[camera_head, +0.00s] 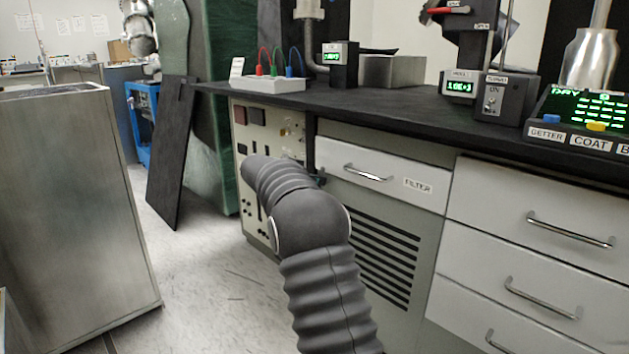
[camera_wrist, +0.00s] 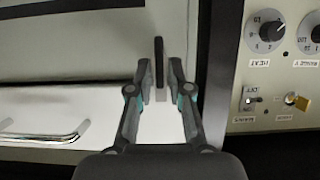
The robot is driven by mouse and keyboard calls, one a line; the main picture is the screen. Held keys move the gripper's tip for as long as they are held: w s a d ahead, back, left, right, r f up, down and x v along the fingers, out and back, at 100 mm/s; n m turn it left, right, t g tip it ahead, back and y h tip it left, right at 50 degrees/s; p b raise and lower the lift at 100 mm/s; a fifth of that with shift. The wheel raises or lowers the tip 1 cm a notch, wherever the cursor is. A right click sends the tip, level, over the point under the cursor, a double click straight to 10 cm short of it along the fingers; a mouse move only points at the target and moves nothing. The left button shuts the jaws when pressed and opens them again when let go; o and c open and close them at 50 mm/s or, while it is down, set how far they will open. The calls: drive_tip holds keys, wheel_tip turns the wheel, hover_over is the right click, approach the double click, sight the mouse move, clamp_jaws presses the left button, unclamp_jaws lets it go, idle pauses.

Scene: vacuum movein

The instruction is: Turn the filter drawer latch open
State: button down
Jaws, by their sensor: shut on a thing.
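The white filter drawer (camera_head: 385,172) is closed under the bench, with a metal handle (camera_head: 353,173) and a FILTER label. Its front (camera_wrist: 60,103) and handle (camera_wrist: 42,135) also show at the left in the wrist view. The latch is a thin dark bar (camera_wrist: 159,55), standing upright in the wrist view near the drawer's edge. My gripper (camera_wrist: 160,72) has one finger on each side of the bar and is shut on it. In the head view my arm hides most of the gripper and the latch.
A beige control panel (camera_head: 262,128) adjoins the drawer; its knobs (camera_wrist: 266,31) and a brass padlock (camera_wrist: 298,101) are close beside the gripper in the wrist view. The black benchtop (camera_head: 400,112) overhangs above. A metal cabinet (camera_head: 75,200) stands left, with open floor (camera_head: 195,275) between.

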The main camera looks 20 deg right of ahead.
drive_tip(key=shift+d+n+g+p, duration=0.3)
drive_tip(key=shift+d+n, duration=0.1)
